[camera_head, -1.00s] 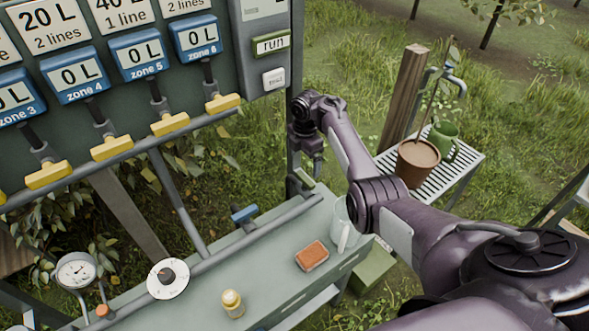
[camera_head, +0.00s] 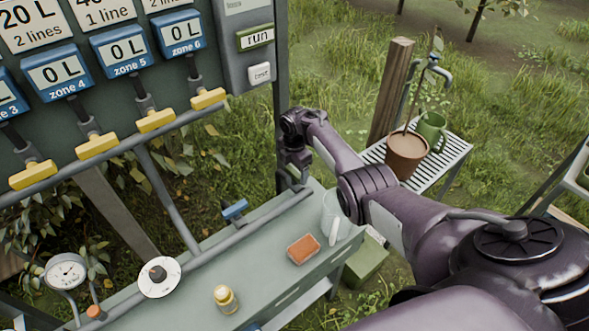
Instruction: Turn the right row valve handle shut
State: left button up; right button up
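A small blue valve handle (camera_head: 235,209) sits on the grey pipe (camera_head: 270,214) that runs along the bench; it looks roughly in line with the pipe. My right gripper (camera_head: 298,184) points down near the pipe's right end, to the right of the blue handle and apart from it. Its fingers are small and dark, so their opening is unclear. Several yellow handles, including the rightmost one (camera_head: 208,98), stand on the upper pipe below the zone meters. My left gripper is out of view.
The green bench (camera_head: 262,275) carries an orange-topped block (camera_head: 303,249), a yellow-capped bottle (camera_head: 226,299) and a clear jug (camera_head: 335,217). A white dial (camera_head: 159,277) and a gauge (camera_head: 66,271) stand at the left. A slatted stand (camera_head: 449,156) holds a potted plant (camera_head: 407,154).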

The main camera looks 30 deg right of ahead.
jog(key=c, duration=0.4)
jog(key=shift+m, duration=0.5)
jog(key=m+p, duration=0.1)
jog(key=m, duration=0.1)
jog(key=shift+r+m, duration=0.1)
jog(key=shift+m, duration=0.3)
jog(key=m, duration=0.4)
jog(key=shift+m+p, duration=0.3)
jog(key=shift+p, duration=0.05)
jog(key=m, duration=0.4)
jog(key=shift+w+m+p, duration=0.1)
jog(key=shift+m+p, duration=0.2)
jog(key=m, duration=0.4)
jog(key=shift+m, duration=0.7)
jog(key=shift+r, duration=0.1)
